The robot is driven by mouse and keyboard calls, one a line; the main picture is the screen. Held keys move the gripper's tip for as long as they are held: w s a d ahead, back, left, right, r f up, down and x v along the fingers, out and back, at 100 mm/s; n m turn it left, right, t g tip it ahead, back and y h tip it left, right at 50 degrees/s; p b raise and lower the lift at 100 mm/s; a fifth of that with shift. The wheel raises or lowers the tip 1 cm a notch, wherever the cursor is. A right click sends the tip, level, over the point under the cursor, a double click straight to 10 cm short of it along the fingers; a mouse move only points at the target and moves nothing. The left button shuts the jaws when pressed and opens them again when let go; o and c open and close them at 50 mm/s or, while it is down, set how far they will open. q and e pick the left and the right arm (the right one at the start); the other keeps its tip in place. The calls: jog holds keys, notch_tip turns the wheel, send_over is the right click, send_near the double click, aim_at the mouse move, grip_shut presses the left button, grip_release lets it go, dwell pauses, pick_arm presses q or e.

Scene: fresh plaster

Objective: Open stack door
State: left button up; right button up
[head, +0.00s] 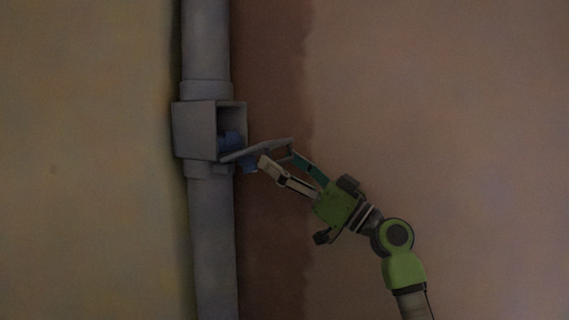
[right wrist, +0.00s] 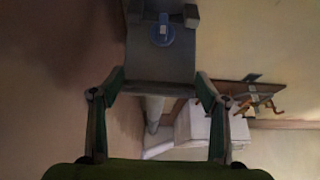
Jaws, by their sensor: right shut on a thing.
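The stack is a grey vertical pipe (head: 208,235) with a grey box (head: 194,130) on it, its right side open. The door (head: 256,149) is a grey plate that sticks out to the right from the box's lower edge, slightly tilted up. My left gripper is out of view.
The wall behind has a brown strip (head: 270,220) beside the pipe and pale plaster on both sides. In the right wrist view a brown board (right wrist: 250,95) with tools and a whitish block (right wrist: 195,125) appear farther off.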

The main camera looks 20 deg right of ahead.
jog(key=shift+w+a+f, duration=0.1)
jog(key=shift+a+f, duration=0.05)
jog(key=shift+f, duration=0.15)
jog(key=o, duration=1.6)
jog(key=shift+r, duration=0.1)
jog(key=v, duration=1.2)
